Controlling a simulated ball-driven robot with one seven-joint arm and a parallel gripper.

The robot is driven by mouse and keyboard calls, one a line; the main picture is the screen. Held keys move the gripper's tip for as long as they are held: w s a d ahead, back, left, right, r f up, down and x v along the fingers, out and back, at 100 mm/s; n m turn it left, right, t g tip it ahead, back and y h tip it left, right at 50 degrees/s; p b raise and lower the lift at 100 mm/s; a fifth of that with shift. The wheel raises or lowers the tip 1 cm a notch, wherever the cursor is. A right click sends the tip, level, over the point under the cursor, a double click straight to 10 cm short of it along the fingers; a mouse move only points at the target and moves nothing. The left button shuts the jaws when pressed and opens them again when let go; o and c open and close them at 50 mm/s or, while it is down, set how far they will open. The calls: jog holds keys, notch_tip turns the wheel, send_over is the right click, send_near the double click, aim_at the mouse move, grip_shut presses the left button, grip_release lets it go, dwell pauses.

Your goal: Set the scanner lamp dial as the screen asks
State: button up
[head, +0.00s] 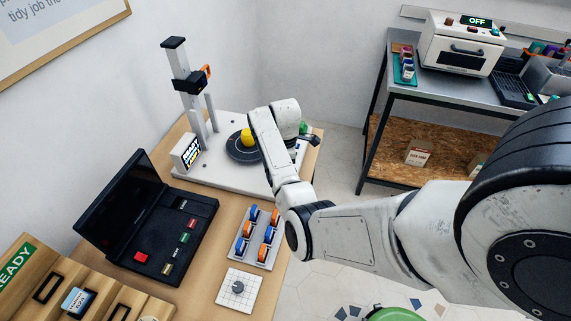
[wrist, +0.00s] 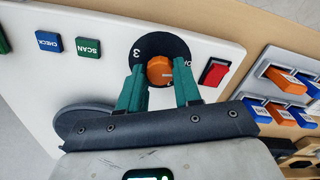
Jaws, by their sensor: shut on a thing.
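The scanner lamp dial is an orange knob (wrist: 159,68) on a round black plate with white marks, in the wrist view. My gripper (wrist: 160,84) has its two green fingers on either side of the knob, shut on it. A "3" shows on the black plate; the other marks are partly covered, and I cannot make out a pointer. In the head view my gripper (head: 306,132) is at the right end of the white scanner base (head: 232,180), and my wrist hides the dial. The scanner's small screen (head: 187,152) stands at the base's left; its text is too small to read surely.
A red switch (wrist: 214,72) sits close right of the dial. Blue CHECK (wrist: 48,42) and green SCAN (wrist: 88,47) buttons are to its left. A yellow object (head: 247,138) stands on the dark turntable (head: 238,150). A tray of blue and orange pieces (head: 257,236) lies in front.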

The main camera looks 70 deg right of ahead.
jog(key=m+p, duration=0.1)
jog(key=m, duration=0.2)
jog(key=shift+r, duration=0.15)
jog(key=m+p, duration=0.1)
jog(key=m, duration=0.2)
jog(key=shift+m+p, duration=0.3)
jog(key=shift+p, duration=0.1)
jog(key=m+p, duration=0.1)
jog(key=m, duration=0.5)
jog(key=shift+m, duration=0.3)
jog(key=o, duration=1)
jog(key=shift+o, duration=0.2)
notch_tip(320, 180, up, 11)
jog(key=shift+f, duration=0.2)
